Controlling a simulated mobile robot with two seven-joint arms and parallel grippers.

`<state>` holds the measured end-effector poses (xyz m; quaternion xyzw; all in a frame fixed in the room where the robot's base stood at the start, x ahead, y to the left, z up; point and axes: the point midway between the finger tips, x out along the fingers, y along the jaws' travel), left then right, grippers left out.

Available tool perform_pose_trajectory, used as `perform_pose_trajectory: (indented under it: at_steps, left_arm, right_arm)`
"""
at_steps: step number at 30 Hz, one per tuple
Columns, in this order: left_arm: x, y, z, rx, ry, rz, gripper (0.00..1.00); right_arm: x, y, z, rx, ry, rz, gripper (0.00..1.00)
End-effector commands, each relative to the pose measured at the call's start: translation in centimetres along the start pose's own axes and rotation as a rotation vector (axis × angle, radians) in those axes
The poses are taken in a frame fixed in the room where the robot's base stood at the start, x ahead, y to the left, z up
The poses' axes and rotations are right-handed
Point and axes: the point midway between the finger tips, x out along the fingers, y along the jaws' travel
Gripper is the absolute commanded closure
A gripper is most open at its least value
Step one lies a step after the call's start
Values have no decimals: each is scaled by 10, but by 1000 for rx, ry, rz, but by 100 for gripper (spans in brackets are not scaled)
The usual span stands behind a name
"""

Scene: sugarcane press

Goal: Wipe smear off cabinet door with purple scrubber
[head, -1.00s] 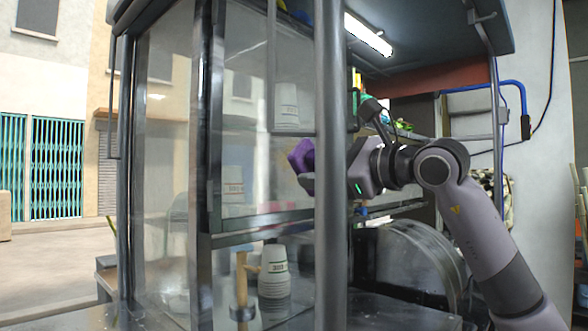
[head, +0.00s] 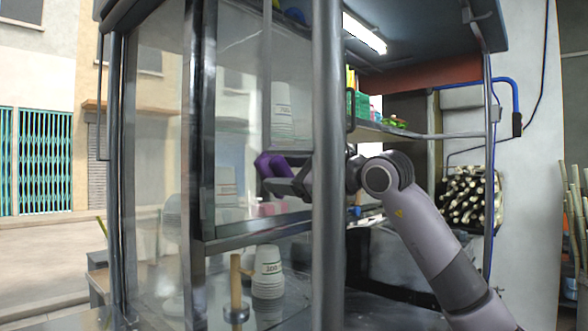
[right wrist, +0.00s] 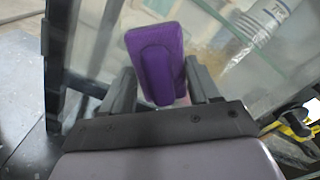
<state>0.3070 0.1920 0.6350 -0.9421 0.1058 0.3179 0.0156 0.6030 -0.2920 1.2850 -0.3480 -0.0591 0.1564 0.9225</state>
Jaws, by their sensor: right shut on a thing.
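My right gripper (head: 290,176) is shut on the purple scrubber (head: 268,163) and holds it up at the glass door of the cabinet (head: 238,120). In the right wrist view the scrubber (right wrist: 155,60) stands between the two fingers (right wrist: 162,90), with glass behind it. I cannot tell whether the scrubber touches the glass. A faint brownish smear (right wrist: 205,58) shows on the glass to the right of the scrubber in the wrist view. My left gripper is not in view.
Stacked cups (head: 267,272) and a wooden-handled tool (head: 236,285) are below. A shelf (head: 410,132) with small goods is at the right. A bundle of cane (head: 465,200) stands behind my arm.

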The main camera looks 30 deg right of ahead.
Motion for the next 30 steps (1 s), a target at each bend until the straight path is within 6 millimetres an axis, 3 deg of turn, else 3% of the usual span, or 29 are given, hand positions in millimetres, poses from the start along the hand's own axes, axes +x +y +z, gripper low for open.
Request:
perform_pose_trajectory:
  at_steps: [30]
  left_arm:
    - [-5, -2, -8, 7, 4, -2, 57]
  right_arm:
    - [10, 0, 1, 0, -1, 1, 63]
